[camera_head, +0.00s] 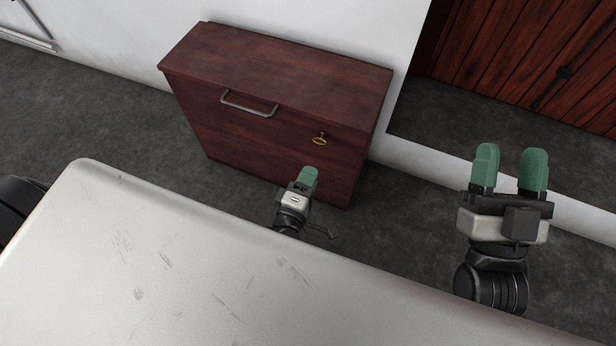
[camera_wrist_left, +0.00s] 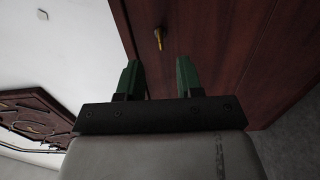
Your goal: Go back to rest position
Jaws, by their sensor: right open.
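My left gripper (camera_head: 307,178) is in the middle of the head view, beyond the edge of the pale surface and in front of a dark red wooden cabinet. The left wrist view shows its two green fingers (camera_wrist_left: 158,80) apart with nothing between them. My right gripper (camera_head: 512,168) is at the right of the head view, its two green fingers raised and apart, with nothing between them.
The cabinet (camera_head: 285,75) has a grey handle (camera_head: 248,104) and a brass key (camera_head: 320,138) on its front. A scratched pale surface (camera_head: 150,260) fills the lower left. A plank door (camera_head: 530,60) stands at upper right. Dark floor (camera_head: 100,115) is clear left of the cabinet.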

